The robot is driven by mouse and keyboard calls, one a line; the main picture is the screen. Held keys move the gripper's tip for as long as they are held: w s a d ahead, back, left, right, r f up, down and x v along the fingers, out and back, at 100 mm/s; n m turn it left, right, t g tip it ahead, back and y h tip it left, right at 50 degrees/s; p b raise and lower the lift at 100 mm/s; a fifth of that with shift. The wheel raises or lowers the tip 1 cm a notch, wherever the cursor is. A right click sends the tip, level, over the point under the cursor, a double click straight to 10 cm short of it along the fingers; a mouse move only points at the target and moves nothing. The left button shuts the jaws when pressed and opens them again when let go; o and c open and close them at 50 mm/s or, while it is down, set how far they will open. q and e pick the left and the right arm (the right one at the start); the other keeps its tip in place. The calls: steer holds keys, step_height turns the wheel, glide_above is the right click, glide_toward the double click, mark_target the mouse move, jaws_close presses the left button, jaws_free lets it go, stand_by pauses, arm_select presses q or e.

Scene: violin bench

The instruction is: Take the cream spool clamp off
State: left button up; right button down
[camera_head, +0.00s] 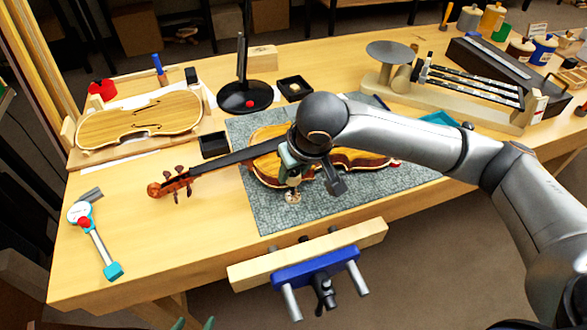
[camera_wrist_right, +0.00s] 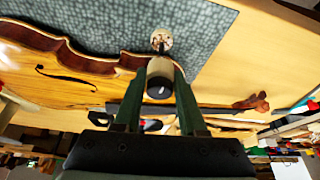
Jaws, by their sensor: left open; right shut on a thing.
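The violin (camera_head: 340,165) lies on a grey-green mat (camera_head: 285,219), its scroll pointing left. My right gripper (camera_head: 293,177) reaches down at the violin's near edge. In the right wrist view its green fingers (camera_wrist_right: 160,88) are shut on the cream spool clamp (camera_wrist_right: 160,70), whose dark, rounded end faces the camera. A pale round disc (camera_wrist_right: 162,40) with a dark centre shows just beyond it, beside the violin's edge; it also shows in the head view (camera_head: 292,197). I cannot tell whether the clamp still touches the violin. My left gripper (camera_head: 193,324) is open, its green tips at the bottom edge.
A violin plate (camera_head: 140,118) rests in a cradle at the left. A black stand (camera_head: 245,96) and small trays (camera_head: 214,145) are behind the violin. A teal-and-white tool (camera_head: 97,240) lies at the front left. A blue vise (camera_head: 315,268) projects from the bench front.

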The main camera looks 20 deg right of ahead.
arm_select(q)
steer(key=shift+r, duration=0.15)
arm_select(e)
steer(key=shift+s, duration=0.1)
arm_select(q)
steer(key=shift+r+p, duration=0.65)
steer(key=shift+p, duration=0.15)
arm_select(e)
steer(key=shift+s, duration=1.05)
arm_select(q)
steer(key=shift+a, duration=0.1)
arm_select(e)
steer(key=shift+r+p, duration=0.95)
steer(key=shift+p, duration=0.2)
steer(key=shift+r+p, duration=0.55)
steer(key=shift+p, duration=0.25)
arm_select(q)
step_height(320, 180, up, 7)
steer(key=s+a+p, duration=0.1)
steer(key=a+p, duration=0.1)
steer(key=p, duration=0.3)
steer(key=shift+s+a+n+y, duration=0.2)
steer(key=shift+a+n+y, duration=0.1)
steer(key=shift+a+y, duration=0.1)
arm_select(e)
steer(key=shift+r, duration=2)
arm_select(q)
steer(key=shift+f, duration=0.1)
